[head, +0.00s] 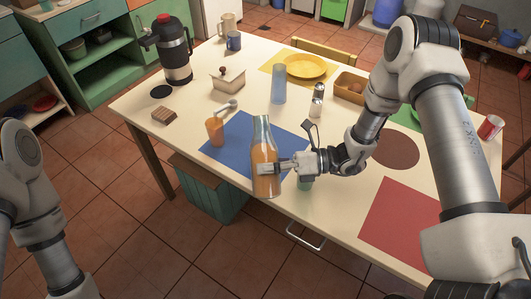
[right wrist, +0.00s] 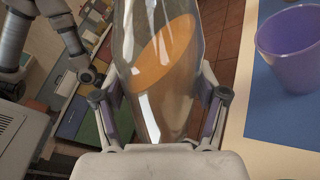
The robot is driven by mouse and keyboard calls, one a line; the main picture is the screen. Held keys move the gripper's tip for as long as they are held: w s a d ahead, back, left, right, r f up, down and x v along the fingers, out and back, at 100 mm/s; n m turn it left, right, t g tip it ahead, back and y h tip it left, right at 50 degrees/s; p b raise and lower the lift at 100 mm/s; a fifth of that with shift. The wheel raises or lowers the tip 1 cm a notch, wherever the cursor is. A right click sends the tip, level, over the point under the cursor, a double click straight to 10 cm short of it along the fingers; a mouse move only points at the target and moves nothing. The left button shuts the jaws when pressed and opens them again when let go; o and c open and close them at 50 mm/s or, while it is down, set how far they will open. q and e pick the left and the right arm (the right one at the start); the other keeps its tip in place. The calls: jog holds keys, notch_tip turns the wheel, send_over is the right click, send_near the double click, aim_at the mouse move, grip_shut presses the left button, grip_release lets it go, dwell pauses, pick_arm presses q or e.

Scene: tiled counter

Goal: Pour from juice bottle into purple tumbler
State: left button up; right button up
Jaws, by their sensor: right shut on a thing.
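The juice bottle (head: 265,160) is clear glass, part filled with orange juice, and looks close to upright in the head view. My right gripper (head: 266,169) is shut on its lower body from the right. In the right wrist view the bottle (right wrist: 160,60) stands between both fingers, with a slanted juice surface. The purple tumbler (right wrist: 290,50) stands upright to the right of the bottle in that view, apart from it. In the head view a greenish cup (head: 305,183) is partly hidden below my right gripper; I cannot tell if it is the same tumbler. My left gripper is out of view.
A blue mat (head: 235,150) lies behind the bottle. An orange glass (head: 215,132) stands at the mat's left, a tall blue tumbler (head: 278,83) and a shaker (head: 317,100) behind it. A red mat (head: 400,215) at the right front is bare.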

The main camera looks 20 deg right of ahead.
aim_at(268, 180)
jog(key=shift+s+a+f+m, duration=0.15)
jog(key=shift+s+f+m, duration=0.4)
jog(key=shift+f+m, duration=0.3)
jog(key=shift+s+f+m+g+p, duration=0.15)
jog(key=shift+s+m+g+p, duration=0.25)
jog(key=shift+m+p, duration=0.35)
jog(key=shift+s+a+f+m+b, duration=0.1)
jog(key=shift+s+f+m+b, duration=0.1)
jog(key=shift+f+m+b, duration=0.3)
jog(key=shift+s+r, duration=0.1)
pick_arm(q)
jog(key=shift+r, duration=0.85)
pick_arm(e)
jog(key=shift+s+r+m+g, duration=0.1)
jog(key=shift+r+m+g, duration=0.1)
jog(key=shift+m, duration=0.6)
jog(key=shift+s+r+m+g, duration=0.1)
jog(key=shift+m+g, duration=0.1)
jog(key=shift+m, duration=0.6)
